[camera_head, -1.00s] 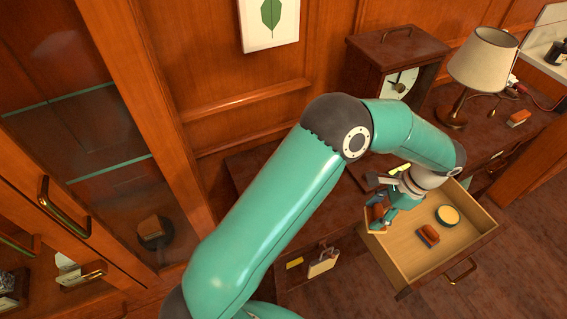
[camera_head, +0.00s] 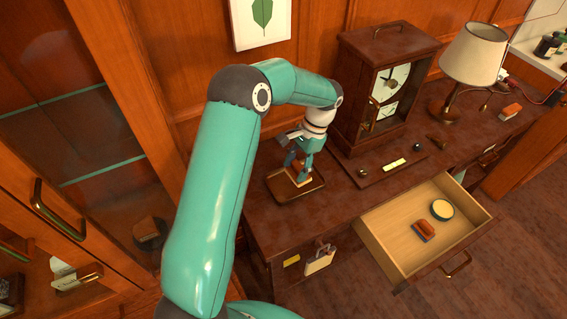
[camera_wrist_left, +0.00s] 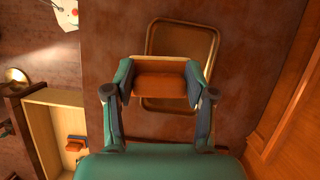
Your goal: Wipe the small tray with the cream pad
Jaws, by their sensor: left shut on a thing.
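The small tray (camera_head: 318,188) is a brown rectangular tray with a raised rim, lying on the desk left of the clock. It also shows in the wrist view (camera_wrist_left: 182,42). My left gripper (camera_head: 299,172) is over the tray, pointing down, and is shut on a block with an orange-brown back (camera_wrist_left: 160,86), which I take to be the cream pad. Its underside is hidden, and I cannot tell whether it touches the tray. In the wrist view the block covers part of the tray. My right gripper is not in view.
An open drawer (camera_head: 400,256) holds an orange block with a dark blue base (camera_head: 424,231) and a round cream-topped tin (camera_head: 442,209). A wooden clock (camera_head: 366,95) and a lamp (camera_head: 473,55) stand to the right. A glass-door cabinet (camera_head: 95,120) is at the left.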

